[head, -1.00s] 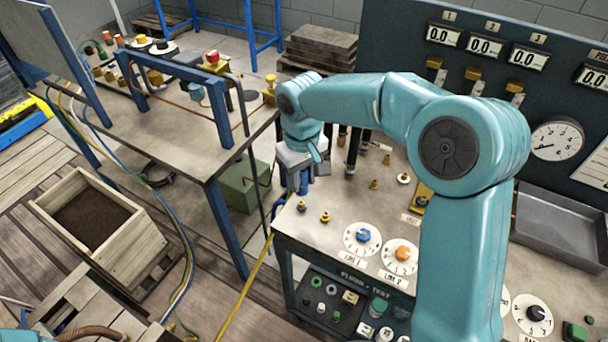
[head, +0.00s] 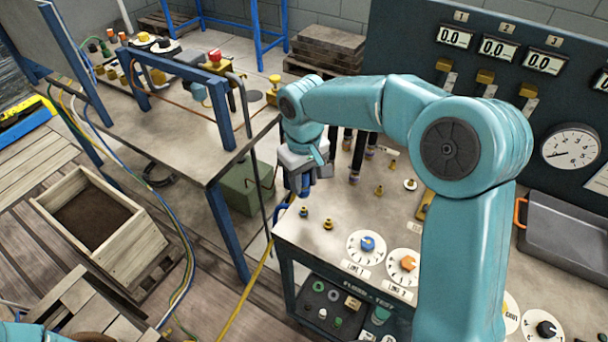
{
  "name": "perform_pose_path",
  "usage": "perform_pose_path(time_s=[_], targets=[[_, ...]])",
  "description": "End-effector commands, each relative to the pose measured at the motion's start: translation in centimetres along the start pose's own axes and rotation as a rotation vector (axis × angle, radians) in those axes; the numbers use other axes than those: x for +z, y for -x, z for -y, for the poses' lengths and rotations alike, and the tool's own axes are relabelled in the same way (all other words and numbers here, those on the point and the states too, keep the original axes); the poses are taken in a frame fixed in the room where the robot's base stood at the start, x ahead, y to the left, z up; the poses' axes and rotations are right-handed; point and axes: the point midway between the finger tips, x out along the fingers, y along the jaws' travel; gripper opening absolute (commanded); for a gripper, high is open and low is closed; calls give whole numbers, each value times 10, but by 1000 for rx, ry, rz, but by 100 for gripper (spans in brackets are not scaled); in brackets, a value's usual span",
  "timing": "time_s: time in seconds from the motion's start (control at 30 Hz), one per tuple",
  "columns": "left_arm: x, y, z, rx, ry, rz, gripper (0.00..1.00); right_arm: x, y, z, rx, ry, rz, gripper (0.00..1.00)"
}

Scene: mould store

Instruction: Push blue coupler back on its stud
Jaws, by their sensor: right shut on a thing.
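A blue hose (head: 283,209) curves at the bench's left edge just below. Whether the coupler touches a stud is hidden. My left gripper is out of view.
Dials, a blue knob (head: 367,244) and an orange knob (head: 407,263), sit on the bench front. Dark-handled couplers stand behind the gripper. A gauge panel (head: 490,75) rises behind, with a grey tray (head: 565,235) at right. A second table (head: 185,140) is at left.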

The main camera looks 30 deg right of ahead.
Motion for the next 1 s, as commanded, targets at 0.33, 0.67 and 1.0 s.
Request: perform_pose_path(time_s=[0.33, 0.67, 1.0], targets=[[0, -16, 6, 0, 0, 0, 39, -3, -24, -2, 0, 1, -1, 0], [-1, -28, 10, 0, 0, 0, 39, -6, -44, -4, 1, 1, -1, 0], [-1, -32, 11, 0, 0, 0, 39, -6, -50, -4, 1, 2, -1, 0]])
